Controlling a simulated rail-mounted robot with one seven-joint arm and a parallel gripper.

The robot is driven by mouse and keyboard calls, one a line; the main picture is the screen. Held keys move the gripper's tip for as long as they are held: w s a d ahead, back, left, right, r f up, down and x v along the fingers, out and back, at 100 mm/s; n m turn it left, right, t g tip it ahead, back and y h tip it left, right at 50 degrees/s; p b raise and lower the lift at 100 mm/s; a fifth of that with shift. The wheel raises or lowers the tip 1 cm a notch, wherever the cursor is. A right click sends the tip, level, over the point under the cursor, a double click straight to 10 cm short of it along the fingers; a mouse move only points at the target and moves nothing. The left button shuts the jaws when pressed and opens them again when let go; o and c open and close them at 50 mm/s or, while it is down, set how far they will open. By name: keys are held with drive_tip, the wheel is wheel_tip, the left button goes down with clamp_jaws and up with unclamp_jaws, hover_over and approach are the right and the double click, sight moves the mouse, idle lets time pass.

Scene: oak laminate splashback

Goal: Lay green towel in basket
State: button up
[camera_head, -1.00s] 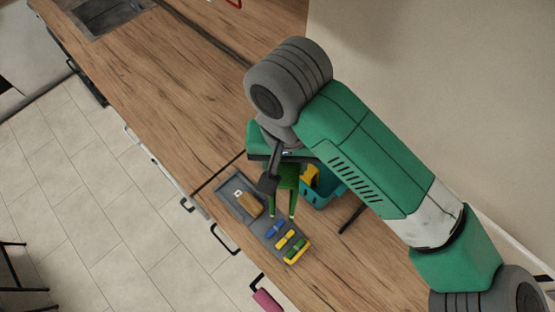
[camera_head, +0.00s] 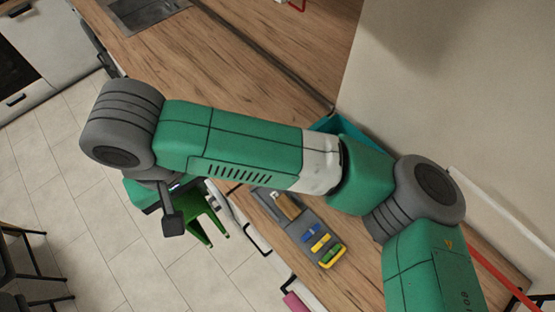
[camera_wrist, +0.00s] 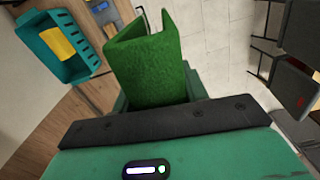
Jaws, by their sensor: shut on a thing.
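My gripper (camera_head: 188,197) is shut on the green towel (camera_head: 207,222), which hangs folded from it over the tiled floor, off the counter's front edge. In the wrist view the towel (camera_wrist: 148,70) fills the middle and hides the fingertips. The teal basket (camera_wrist: 40,45) stands on the counter at the upper left of the wrist view, apart from the towel. A yellow thing (camera_wrist: 58,43) lies inside it. In the head view my arm hides most of the basket (camera_head: 347,128).
A grey tray (camera_head: 296,226) with a brown-and-white item and several blue, yellow and green pieces lies near the counter's front edge. A pink cloth (camera_head: 295,301) hangs at the front. Dark chairs (camera_head: 28,262) stand on the floor at left. Counter (camera_head: 235,75) beyond my arm is mostly clear.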

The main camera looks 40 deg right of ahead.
drive_tip(key=w+d+f+n+b, duration=0.1)
drive_tip(key=d+f+n+b, duration=0.35)
drive_tip(key=d, duration=0.55)
drive_tip(key=w+d+f+n+b, duration=0.25)
drive_tip(key=d+n+b, duration=0.3)
drive_tip(key=d, duration=0.45)
drive_tip(key=w+d+f+n+b, duration=0.1)
drive_tip(key=d+f+n+b, duration=0.4)
drive_tip(key=d, duration=0.5)
drive_tip(key=s+d+f+n+b, duration=0.3)
drive_tip(key=s+d+n+b, duration=0.3)
drive_tip(key=d, duration=0.5)
drive_tip(key=s+d+f+n+b, duration=0.2)
drive_tip(key=s+d+n+b, duration=0.45)
drive_tip(key=d, duration=0.45)
wheel_tip(320, 180, down, 21)
drive_tip(key=b, duration=0.4)
drive_tip(key=shift+w+d+n, duration=0.1)
drive_tip(key=shift+n, duration=0.15)
drive_tip(key=o, duration=1.3)
